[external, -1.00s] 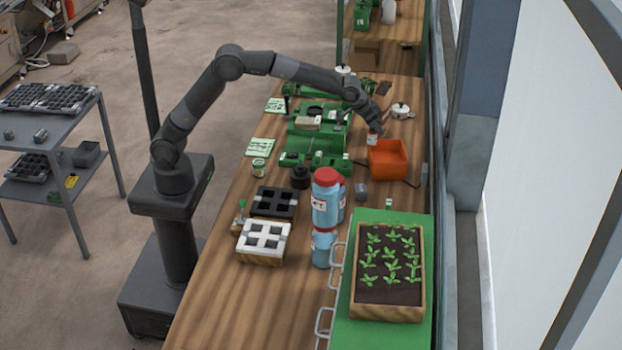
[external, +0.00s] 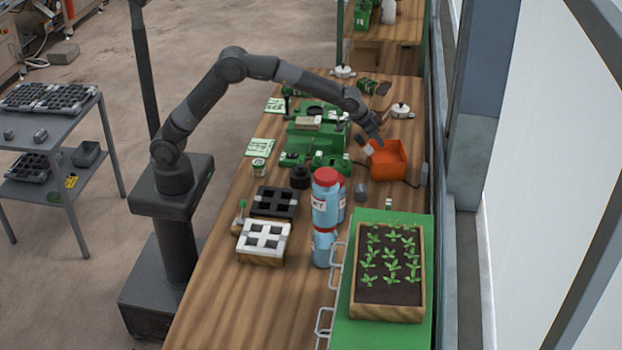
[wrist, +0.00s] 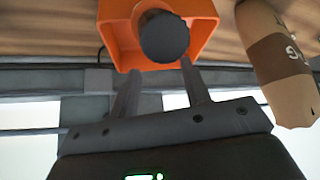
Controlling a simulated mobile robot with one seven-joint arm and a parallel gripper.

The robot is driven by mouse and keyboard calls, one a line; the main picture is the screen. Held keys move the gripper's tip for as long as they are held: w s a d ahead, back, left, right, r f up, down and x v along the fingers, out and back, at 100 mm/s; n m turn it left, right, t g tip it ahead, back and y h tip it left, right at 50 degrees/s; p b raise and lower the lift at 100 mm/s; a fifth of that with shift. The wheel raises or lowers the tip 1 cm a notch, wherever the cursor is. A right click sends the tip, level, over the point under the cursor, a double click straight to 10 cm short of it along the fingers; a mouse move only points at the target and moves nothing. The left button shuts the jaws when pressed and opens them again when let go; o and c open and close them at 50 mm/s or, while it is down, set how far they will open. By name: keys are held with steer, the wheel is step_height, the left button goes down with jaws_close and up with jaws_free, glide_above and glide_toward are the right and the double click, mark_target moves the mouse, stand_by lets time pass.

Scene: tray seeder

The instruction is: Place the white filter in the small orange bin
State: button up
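The small orange bin (external: 391,170) stands on the bench at the right, and my gripper (external: 379,143) is just above its left part. In the wrist view the bin (wrist: 200,28) shows past the fingers. A dark round thing (wrist: 165,37), seen end-on, lies in line with the fingertips (wrist: 160,66) and overlaps the bin; I cannot tell whether the fingers touch it or whether it is the white filter. I make out no white filter for certain. The two fingers are a little apart.
A small labelled container (external: 368,149) is close to the bin's left side; the wrist view shows a tan labelled container (wrist: 285,62) tilted. Blue bottles with red caps (external: 326,195) and a planter (external: 388,313) stand nearer. A green machine (external: 303,140) is left of the gripper.

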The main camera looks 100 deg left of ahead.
steer(key=shift+r, duration=0.3)
steer(key=s+d+r+m+h, duration=0.1)
steer(key=s+d+r, duration=0.2)
steer(key=s+r, duration=0.45)
steer(key=s+d+r, duration=0.3)
steer(key=s+r, duration=0.4)
steer(key=s, duration=0.1)
steer(key=s+d+f+m, duration=0.1)
steer(key=s+d, duration=0.2)
steer(key=s, duration=0.8)
steer(key=s+d+f+m+h, duration=0.1)
steer(key=s+d+f+m, duration=0.1)
steer(key=s, duration=0.9)
steer(key=s+d+f+m+h, duration=0.1)
steer(key=s+d, duration=0.2)
steer(key=s, duration=0.8)
steer(key=shift+s+d+f+m, duration=0.35)
steer(key=shift+s+f+m, duration=0.05)
steer(key=shift+o, duration=0.5)
steer(key=shift+w+r, duration=0.1)
